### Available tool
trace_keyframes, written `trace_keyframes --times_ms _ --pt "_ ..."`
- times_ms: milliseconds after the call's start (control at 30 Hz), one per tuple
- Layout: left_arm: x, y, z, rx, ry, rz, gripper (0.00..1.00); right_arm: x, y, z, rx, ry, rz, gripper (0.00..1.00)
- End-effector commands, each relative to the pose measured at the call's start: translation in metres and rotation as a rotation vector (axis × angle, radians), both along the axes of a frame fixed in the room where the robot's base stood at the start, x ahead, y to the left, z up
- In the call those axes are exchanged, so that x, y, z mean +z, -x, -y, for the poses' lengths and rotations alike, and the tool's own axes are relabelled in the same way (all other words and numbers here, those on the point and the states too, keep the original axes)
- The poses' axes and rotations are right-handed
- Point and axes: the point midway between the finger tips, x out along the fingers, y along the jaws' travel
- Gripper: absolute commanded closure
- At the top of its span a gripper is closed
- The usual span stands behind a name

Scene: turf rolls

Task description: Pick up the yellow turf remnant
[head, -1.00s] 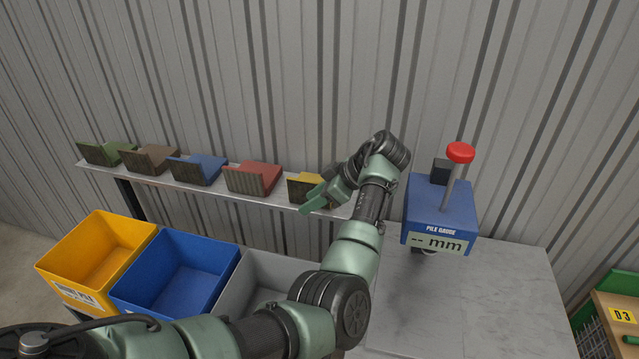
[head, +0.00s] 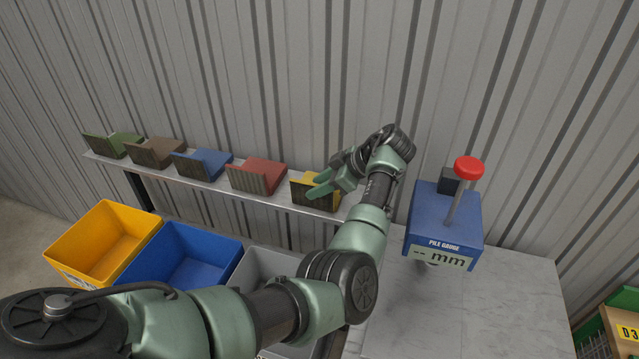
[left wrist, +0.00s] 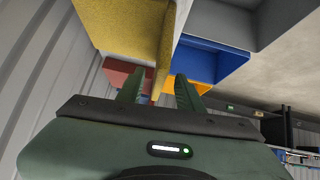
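The yellow turf remnant (head: 300,189) sits at the right end of the narrow metal shelf, an angled piece with a dark, ribbed front. My left gripper (head: 316,186) is at its right side, with its two green fingers apart and partly covering it. In the left wrist view the yellow remnant (left wrist: 125,25) looms large just beyond the fingertips, and one edge of it lines up with the gap between the fingers (left wrist: 160,80). I cannot tell whether the fingers touch it. My right gripper is not in view.
Red (head: 258,176), blue (head: 202,165), brown (head: 155,152) and green (head: 114,145) remnants stand leftward along the shelf. Yellow (head: 104,240), blue (head: 180,256) and grey (head: 268,265) bins stand below. A blue pile gauge (head: 445,225) sits on the table (head: 510,300) to the right.

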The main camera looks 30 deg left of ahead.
Motion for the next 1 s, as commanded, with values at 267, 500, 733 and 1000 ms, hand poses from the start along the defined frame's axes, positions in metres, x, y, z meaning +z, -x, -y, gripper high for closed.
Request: trace_keyframes --times_ms 267,500,733,1000 --pt "-0.016 0.003 -0.018 -0.001 0.0 0.001 0.64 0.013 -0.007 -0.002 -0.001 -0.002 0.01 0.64" --pt "-0.017 0.003 -0.018 0.0 0.0 0.001 0.8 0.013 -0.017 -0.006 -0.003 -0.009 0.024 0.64" --pt "-0.017 0.003 -0.017 0.0 0.0 0.001 1.0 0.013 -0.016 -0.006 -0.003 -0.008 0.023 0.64" --pt "-0.017 0.003 -0.017 0.0 0.0 0.001 1.0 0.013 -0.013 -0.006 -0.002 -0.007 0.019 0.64"
